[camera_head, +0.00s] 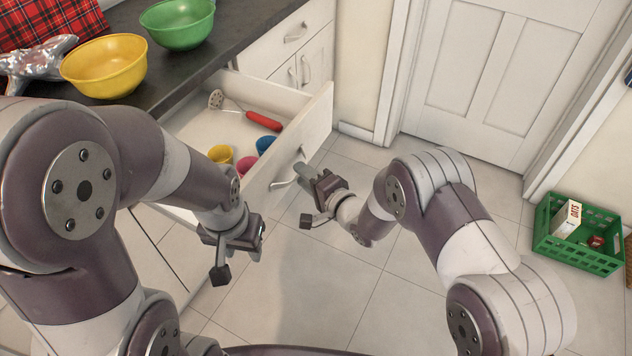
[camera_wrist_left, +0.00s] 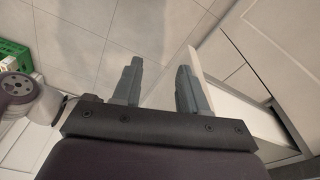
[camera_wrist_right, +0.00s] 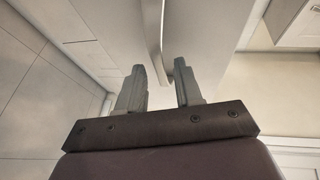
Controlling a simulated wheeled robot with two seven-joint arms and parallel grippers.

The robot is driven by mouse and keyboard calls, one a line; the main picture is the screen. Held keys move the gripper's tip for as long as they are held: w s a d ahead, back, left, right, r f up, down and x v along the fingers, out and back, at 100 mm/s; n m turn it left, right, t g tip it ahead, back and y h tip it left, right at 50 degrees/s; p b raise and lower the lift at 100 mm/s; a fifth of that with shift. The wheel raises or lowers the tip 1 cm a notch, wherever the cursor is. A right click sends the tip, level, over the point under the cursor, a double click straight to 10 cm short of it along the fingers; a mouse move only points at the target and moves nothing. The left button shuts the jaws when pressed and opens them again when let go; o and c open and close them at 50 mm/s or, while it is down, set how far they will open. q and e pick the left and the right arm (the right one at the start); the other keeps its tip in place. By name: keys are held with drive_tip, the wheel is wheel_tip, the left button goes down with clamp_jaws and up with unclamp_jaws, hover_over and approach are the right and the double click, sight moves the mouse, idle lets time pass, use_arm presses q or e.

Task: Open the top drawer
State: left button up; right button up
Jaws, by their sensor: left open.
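The top drawer (camera_head: 276,155) is pulled well out from under the dark counter, with its inside showing. Its white front carries a curved metal handle (camera_head: 284,183), also seen in the right wrist view (camera_wrist_right: 153,30). My right gripper (camera_head: 303,172) is at this handle. In the right wrist view its fingers (camera_wrist_right: 160,82) are apart, with the handle's bar reaching between their tips; contact cannot be told. My left gripper (camera_head: 250,241) is open and empty, in front of the cabinet and left of the drawer front. Its parted fingers show in the left wrist view (camera_wrist_left: 157,85).
The drawer holds a red-handled utensil (camera_head: 262,120) and several coloured cups (camera_head: 221,154). A yellow bowl (camera_head: 105,68) and a green bowl (camera_head: 178,25) stand on the counter (camera_head: 232,25). A green crate (camera_head: 578,258) sits on the floor at right. Floor before the drawer is clear.

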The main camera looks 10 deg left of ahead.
drive_tip(key=p+v, duration=0.1)
drive_tip(key=v, duration=1)
drive_tip(key=shift+s+d, duration=0.15)
drive_tip(key=shift+d, duration=0.1)
drive_tip(key=s+d+f+n+g+h, duration=0.3)
drive_tip(key=d+f+n+h, duration=0.1)
drive_tip(key=d+h, duration=0.15)
drive_tip(key=s+d+f+n+g+h, duration=0.3)
drive_tip(key=d+f+h, duration=0.1)
drive_tip(key=d, duration=0.2)
drive_tip(key=s+d+r+n+g+h, duration=0.2)
drive_tip(key=s+d+r+g, duration=0.3)
drive_tip(key=s+d+r, duration=0.35)
wheel_tip(320, 180, up, 18)
drive_tip(key=m+t+p, duration=0.1)
drive_tip(key=p, duration=1.2)
drive_tip(key=shift+s+d+f+t, duration=0.2)
drive_tip(key=shift+s+t, duration=0.1)
drive_tip(key=shift+s, duration=0.05)
